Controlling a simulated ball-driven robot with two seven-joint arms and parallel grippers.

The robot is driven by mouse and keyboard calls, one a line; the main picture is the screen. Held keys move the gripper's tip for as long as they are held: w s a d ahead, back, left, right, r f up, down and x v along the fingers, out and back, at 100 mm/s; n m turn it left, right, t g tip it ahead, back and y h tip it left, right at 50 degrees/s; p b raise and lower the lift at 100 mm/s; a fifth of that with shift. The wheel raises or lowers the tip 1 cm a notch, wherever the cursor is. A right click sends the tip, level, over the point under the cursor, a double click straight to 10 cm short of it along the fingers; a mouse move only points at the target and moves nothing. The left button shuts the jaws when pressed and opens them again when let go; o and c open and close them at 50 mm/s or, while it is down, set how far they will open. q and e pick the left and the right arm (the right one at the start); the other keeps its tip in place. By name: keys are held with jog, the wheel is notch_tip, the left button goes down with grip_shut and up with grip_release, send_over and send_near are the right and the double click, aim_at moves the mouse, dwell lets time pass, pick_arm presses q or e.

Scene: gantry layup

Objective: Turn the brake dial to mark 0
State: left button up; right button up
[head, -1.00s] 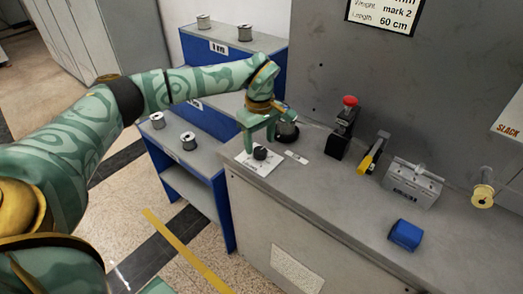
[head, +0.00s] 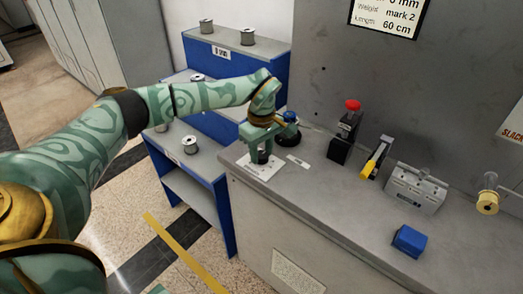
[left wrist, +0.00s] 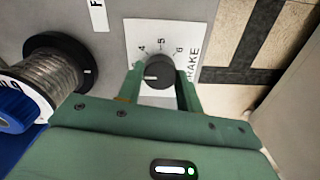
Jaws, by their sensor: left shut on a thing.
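The brake dial (left wrist: 160,72) is a round black knob with a white pointer line on a white plate (left wrist: 191,33) lettered BRAKE. In the left wrist view the numbers 4, 5 and 6 show above it, and the pointer line lies toward the left; mark 0 is not readable. My left gripper (left wrist: 160,84) is shut on the dial, one finger on each side. In the head view the left gripper (head: 260,158) reaches down over the dial plate (head: 262,172) at the bench's left end. My right gripper is not in view.
A wire spool (left wrist: 50,68) with a blue top stands close beside the dial. Further right on the grey bench (head: 330,205) are a red-topped black device (head: 346,130), a yellow-handled tool (head: 376,157), a grey block (head: 415,188) and a blue block (head: 409,240).

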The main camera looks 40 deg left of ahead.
pick_arm(q)
jog(key=shift+r+n+p, duration=0.3)
jog(key=shift+n+p, duration=0.7)
jog(key=shift+p, duration=0.1)
jog(key=n+p, duration=0.2)
jog(key=shift+n, duration=0.3)
jog(key=n+p, duration=0.3)
jog(key=shift+n, duration=0.3)
jog(key=n+p, duration=0.2)
jog(key=n, duration=0.2)
jog(key=shift+n+p, duration=0.3)
jog(key=n+p, duration=0.2)
jog(key=n, duration=0.1)
jog(key=shift+n, duration=0.3)
jog(key=n+p, duration=0.1)
jog(key=n, duration=0.2)
jog(key=shift+f+n+p, duration=0.1)
jog(key=shift+n+p, duration=0.25)
jog(key=shift+n, duration=0.05)
jog(key=n+p, duration=0.1)
jog(key=n, duration=0.2)
jog(key=shift+n+p, duration=0.75)
jog(key=shift+n, duration=1.05)
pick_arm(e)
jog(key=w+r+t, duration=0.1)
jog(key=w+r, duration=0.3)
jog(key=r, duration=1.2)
pick_arm(q)
jog(key=shift+f, duration=0.1)
